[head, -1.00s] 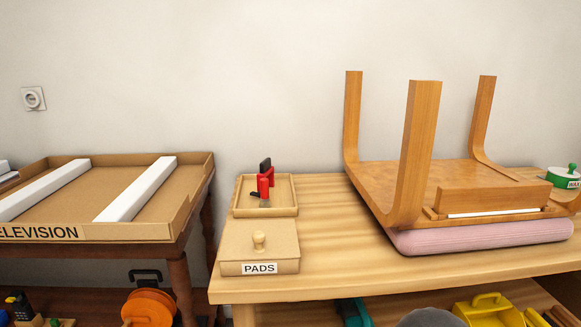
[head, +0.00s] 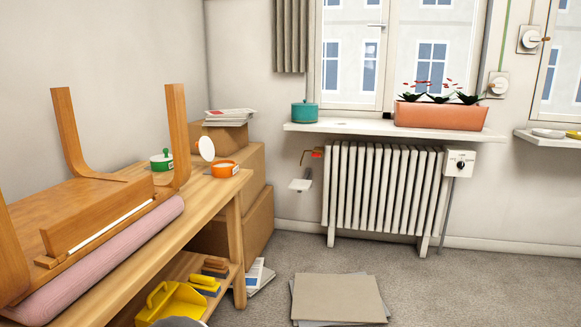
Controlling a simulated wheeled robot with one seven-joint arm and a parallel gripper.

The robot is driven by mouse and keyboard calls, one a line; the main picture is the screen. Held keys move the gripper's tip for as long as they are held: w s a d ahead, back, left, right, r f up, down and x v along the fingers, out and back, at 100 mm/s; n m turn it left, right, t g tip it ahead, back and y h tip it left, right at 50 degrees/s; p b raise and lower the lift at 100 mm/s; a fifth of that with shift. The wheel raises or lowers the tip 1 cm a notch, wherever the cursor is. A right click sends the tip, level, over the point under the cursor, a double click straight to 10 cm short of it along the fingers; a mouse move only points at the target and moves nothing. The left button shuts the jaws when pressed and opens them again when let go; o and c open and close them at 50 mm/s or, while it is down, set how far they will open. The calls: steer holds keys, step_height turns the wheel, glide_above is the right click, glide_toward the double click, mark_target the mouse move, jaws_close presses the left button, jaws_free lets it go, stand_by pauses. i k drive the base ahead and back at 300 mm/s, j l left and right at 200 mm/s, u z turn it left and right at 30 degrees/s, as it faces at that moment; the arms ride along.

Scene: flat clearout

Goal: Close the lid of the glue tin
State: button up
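An orange tin (head: 224,170) stands near the far right end of the wooden workbench. A small label is on its front, too small to read. A round lid (head: 206,148) with a pale inner face stands up open at the tin's left side. A green tin (head: 162,161) with a knob on top stands to its left, near the upturned chair's legs, and looks closed. I cannot read which tin is the glue tin.
An upturned wooden chair (head: 100,205) with a pink cushion (head: 110,258) fills the bench's near part. Cardboard boxes (head: 258,215) stand behind the bench end. Flat cardboard sheets (head: 338,298) lie on the carpet. Carpet is clear to the right, before the radiator (head: 383,190).

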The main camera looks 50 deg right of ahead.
mark_target(205, 144)
steer(key=z, duration=1.25)
steer(key=i+l, duration=0.2)
steer(key=i, duration=0.35)
steer(key=j+u, duration=0.05)
